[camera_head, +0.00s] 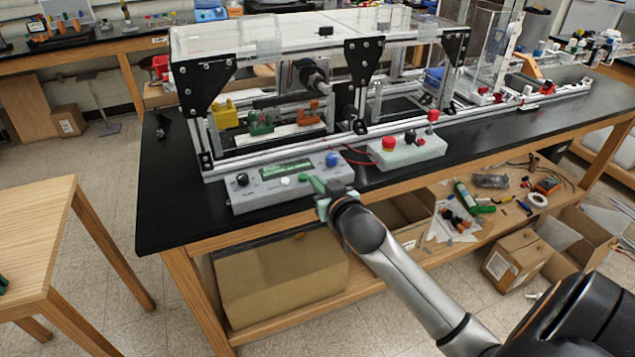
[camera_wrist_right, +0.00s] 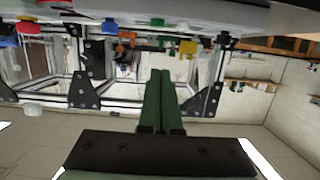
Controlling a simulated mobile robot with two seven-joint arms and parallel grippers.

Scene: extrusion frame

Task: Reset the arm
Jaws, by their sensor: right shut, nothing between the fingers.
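My right gripper (camera_head: 318,187) is at the front edge of the grey control box (camera_head: 265,192), which has a green display, a black knob, a white button and a blue knob. Its green fingers are shut with nothing between them. Whether they touch the box is unclear. In the right wrist view the shut fingers (camera_wrist_right: 159,98) point toward the extrusion frame (camera_wrist_right: 85,90), which appears upside down. My right arm comes in from the lower right.
The extrusion frame (camera_head: 349,82) stands on the black bench (camera_head: 165,205). A second box (camera_head: 408,152) with a red button sits to the right. A wooden table (camera_head: 35,230) is at the left, with an unclear green item at the picture's edge. Below are cardboard boxes (camera_head: 283,278) and tools.

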